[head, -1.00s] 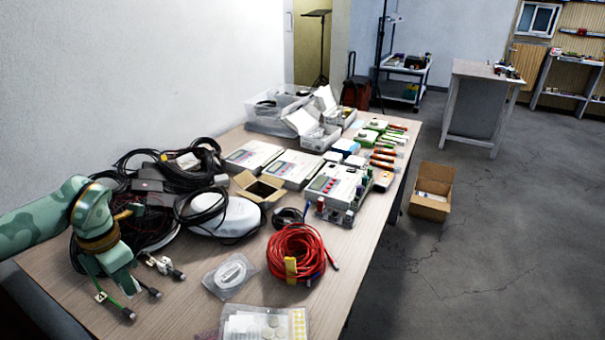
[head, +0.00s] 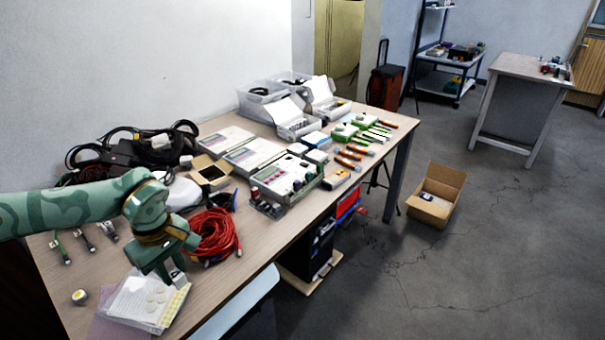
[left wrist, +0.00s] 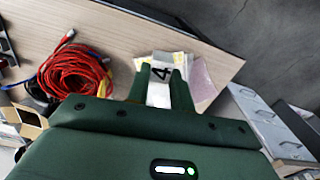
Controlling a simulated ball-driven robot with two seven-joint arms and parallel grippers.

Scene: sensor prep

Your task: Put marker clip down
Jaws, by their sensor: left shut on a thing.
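My left gripper (head: 168,274) is over the front part of the table, above or at a clear bag of papers and round white pads (head: 140,303). In the left wrist view its fingers (left wrist: 160,90) are shut on a small white marker clip (left wrist: 160,92) with a black "4" on it. The clip lies between the fingertips with the bag (left wrist: 188,61) behind it; I cannot tell whether it touches the bag. In the head view the fingers mostly hide the clip. My right gripper is not in view.
A red cable coil (head: 215,236) lies just behind the gripper. Cable ends (head: 83,238) and a small round yellow-and-white item (head: 80,297) lie to the left. White instruments (head: 285,176) stand farther back. The table's front edge is close to the bag.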

